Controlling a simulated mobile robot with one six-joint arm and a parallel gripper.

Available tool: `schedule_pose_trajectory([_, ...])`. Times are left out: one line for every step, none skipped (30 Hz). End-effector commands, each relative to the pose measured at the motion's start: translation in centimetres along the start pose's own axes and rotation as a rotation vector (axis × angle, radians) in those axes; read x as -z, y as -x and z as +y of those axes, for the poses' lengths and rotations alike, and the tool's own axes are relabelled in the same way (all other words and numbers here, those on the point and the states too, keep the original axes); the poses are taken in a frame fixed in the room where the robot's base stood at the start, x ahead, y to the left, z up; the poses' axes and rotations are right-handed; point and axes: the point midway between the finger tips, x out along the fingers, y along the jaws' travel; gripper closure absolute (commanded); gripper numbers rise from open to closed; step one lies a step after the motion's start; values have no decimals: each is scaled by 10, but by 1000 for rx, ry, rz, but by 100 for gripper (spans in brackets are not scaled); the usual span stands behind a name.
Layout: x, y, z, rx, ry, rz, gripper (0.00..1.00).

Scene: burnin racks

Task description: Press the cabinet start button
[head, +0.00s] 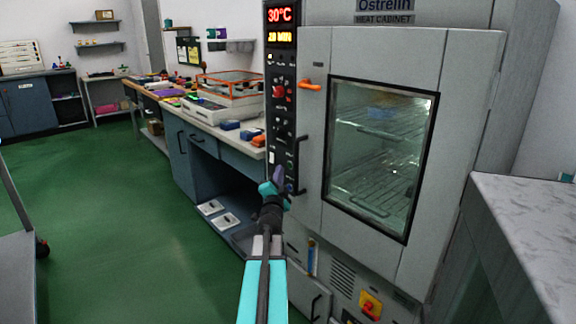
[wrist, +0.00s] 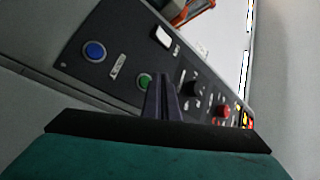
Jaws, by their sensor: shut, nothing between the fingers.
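The heat cabinet (head: 315,190) has a dark vertical control panel (head: 281,85) along its left edge. In the wrist view the panel (wrist: 120,65) shows a green button (wrist: 144,80), a blue button (wrist: 95,51) and a white switch (wrist: 162,37). The button labels are too small to read, so I cannot confirm which one is start. My gripper (head: 279,172) is shut and empty in front of the panel's lower end. In the wrist view its fingertips (wrist: 164,78) overlap the panel just right of the green button. I cannot tell whether they touch the panel.
The cabinet's glass door (head: 385,145) is shut, with an orange handle (head: 309,85) at its upper left. A red knob (head: 279,92) sits higher on the panel. A workbench (head: 215,130) stands left of the cabinet and a grey counter (head: 530,225) at right.

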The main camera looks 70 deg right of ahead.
Motion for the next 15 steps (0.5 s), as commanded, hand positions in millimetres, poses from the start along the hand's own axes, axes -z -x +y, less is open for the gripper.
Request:
schedule_pose_trajectory([-2,3,-4,0,-1,-2,100])
schedule_pose_trajectory([-3,4,-5,0,-1,-3,100])
schedule_pose_trajectory([-4,6,-6,1,0,-3,100])
schedule_pose_trajectory([-5,7,-8,1,0,-3,100])
schedule_pose_trajectory([-6,9,-9,1,0,-3,100])
schedule_pose_trajectory([-8,10,-10,1,-1,-2,100])
schedule_pose_trajectory([-8,12,-11,1,-1,-2,100])
schedule_pose_trajectory([-10,13,-12,1,-1,-2,100])
schedule_pose_trajectory([-11,15,-13,1,0,-2,100])
schedule_pose_trajectory([-12,16,-14,1,0,-3,100])
schedule_pose_trajectory([-13,17,-14,1,0,-3,100])
schedule_pose_trajectory([-14,18,-15,1,0,-3,100])
schedule_pose_trajectory([-15,19,-15,0,0,-3,100])
schedule_pose_trajectory([-15,19,-15,0,0,-3,100])
schedule_pose_trajectory([-15,19,-15,0,0,-3,100])
